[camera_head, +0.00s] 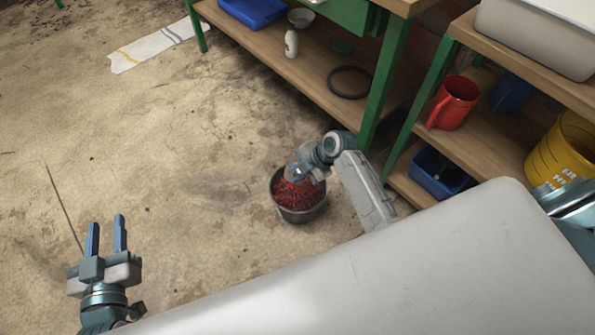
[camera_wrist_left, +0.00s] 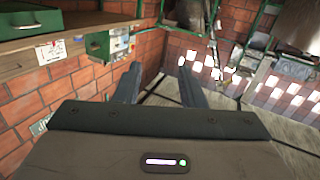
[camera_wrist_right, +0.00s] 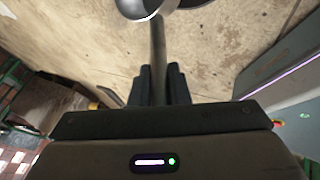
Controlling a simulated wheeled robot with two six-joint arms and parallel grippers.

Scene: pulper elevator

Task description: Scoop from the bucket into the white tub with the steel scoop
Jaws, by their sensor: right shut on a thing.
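The metal bucket (camera_head: 300,215) stands on the floor and holds many small red fruits (camera_head: 300,193). My right gripper (camera_wrist_right: 158,72) is shut on the handle of the steel scoop (camera_wrist_right: 158,45). The scoop's bowl is at the top edge of the right wrist view, partly cut off. In the head view my right wrist is over the bucket's rim; the fingers and scoop are mostly hidden there. My left gripper (camera_head: 106,222) is open and empty, off to the left above the floor. The white tub (camera_head: 545,35) sits on the bench at the upper right.
Wooden benches with green legs stand at the top and right. A yellow bucket (camera_head: 565,150) is at the right. The floor left of the bucket is clear.

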